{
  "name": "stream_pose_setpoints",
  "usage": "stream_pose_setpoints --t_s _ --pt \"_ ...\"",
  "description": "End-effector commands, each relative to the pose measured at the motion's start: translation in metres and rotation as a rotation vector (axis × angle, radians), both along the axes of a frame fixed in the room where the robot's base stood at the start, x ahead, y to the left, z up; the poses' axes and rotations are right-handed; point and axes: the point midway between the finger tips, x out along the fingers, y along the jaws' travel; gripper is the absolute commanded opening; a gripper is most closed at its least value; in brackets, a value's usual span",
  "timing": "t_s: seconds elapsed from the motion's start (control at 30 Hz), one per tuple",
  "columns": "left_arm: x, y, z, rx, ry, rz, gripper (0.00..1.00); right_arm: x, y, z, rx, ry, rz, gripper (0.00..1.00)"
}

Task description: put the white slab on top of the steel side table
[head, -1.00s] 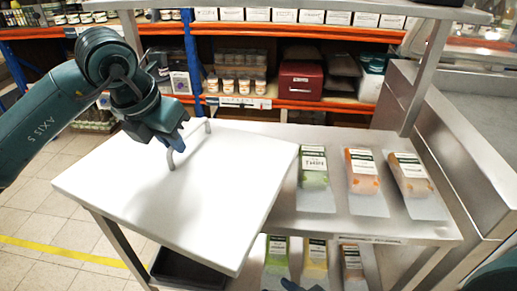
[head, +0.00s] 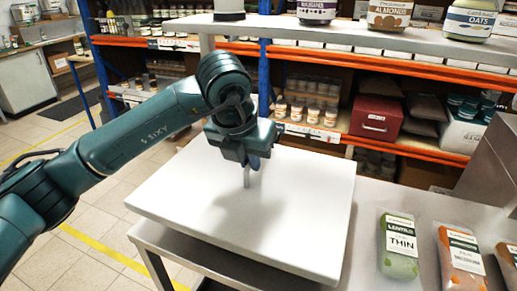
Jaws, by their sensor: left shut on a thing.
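The white slab (head: 295,215) is a broad flat board in the middle of the head view, with a grey handle (head: 247,180) on its upper face. My left gripper (head: 248,165) is shut on this handle from above. The slab looks roughly level and covers the left part of a steel table (head: 420,198), whose left edge shows below the slab's front left corner. Whether the slab touches this steel surface or hangs just above it, I cannot tell. My right gripper is not in view.
A steel upper shelf (head: 390,42) with jars spans the back. Behind stands an orange and blue rack with a red box (head: 376,118). Open tiled floor lies left.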

Motion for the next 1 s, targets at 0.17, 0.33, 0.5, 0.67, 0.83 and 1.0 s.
stream_pose_setpoints --t_s 0.17,0.33,0.5,0.67,0.83,1.0 --pt "0.001 -0.001 -0.017 -0.006 -0.006 -0.001 0.00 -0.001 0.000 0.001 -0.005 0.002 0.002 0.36" --pt "0.001 -0.001 -0.026 -0.005 -0.008 -0.002 0.00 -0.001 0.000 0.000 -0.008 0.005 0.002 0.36" --pt "0.001 0.000 -0.046 -0.004 -0.006 -0.001 0.00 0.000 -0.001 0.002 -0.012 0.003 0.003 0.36" --pt "0.001 -0.001 -0.059 -0.005 -0.009 -0.002 0.00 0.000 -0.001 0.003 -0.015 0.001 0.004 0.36" --pt "0.001 -0.001 -0.059 -0.006 -0.010 -0.002 0.00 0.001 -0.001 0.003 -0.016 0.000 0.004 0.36" --pt "0.000 0.000 -0.062 0.000 -0.002 -0.001 0.24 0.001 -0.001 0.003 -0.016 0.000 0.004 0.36"
